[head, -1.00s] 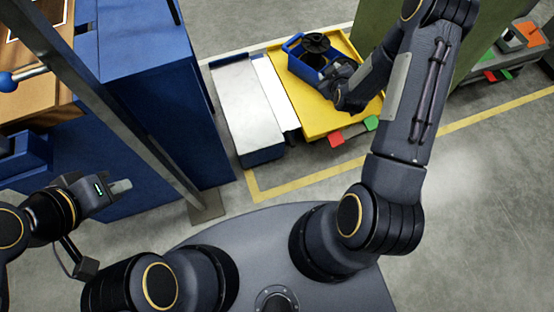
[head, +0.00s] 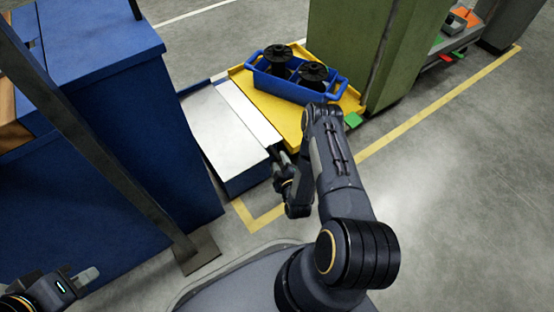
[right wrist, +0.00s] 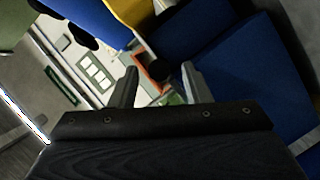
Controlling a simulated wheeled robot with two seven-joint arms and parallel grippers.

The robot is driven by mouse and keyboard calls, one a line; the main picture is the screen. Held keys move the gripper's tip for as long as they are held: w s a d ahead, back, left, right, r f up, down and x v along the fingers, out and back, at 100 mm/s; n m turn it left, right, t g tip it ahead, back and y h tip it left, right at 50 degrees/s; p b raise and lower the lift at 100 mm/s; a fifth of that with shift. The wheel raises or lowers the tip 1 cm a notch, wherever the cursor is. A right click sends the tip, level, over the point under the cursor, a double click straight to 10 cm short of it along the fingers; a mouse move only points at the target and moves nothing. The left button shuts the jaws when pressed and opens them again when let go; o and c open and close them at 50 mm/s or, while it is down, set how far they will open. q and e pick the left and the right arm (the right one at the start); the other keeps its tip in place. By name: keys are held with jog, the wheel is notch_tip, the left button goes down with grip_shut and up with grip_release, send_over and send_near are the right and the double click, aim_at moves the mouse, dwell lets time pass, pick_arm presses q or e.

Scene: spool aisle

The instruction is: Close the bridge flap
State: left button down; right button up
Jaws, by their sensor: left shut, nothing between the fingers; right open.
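A pale flat panel (head: 222,130) lies on top of a low blue box between the blue cabinet and the yellow platform. A narrower pale strip (head: 250,116) runs along its right side, beside the yellow platform (head: 285,112); I take this strip for the bridge flap, but cannot tell for sure. My right gripper (head: 276,157) is open and empty near the strip's near end; I cannot tell whether it touches. In the right wrist view its fingers (right wrist: 159,86) are apart with nothing between them. My left gripper (head: 90,275) is shut and empty at the lower left.
A blue tote (head: 300,88) with two black spools (head: 277,60) stands on the yellow platform. A tall blue cabinet (head: 110,170) and a grey post (head: 100,150) are on the left. A green cabinet (head: 345,45) stands behind right. Floor at right is clear.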

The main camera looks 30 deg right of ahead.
jog(key=shift+b+x, duration=0.5)
jog(key=shift+x, duration=1.3)
grip_shut()
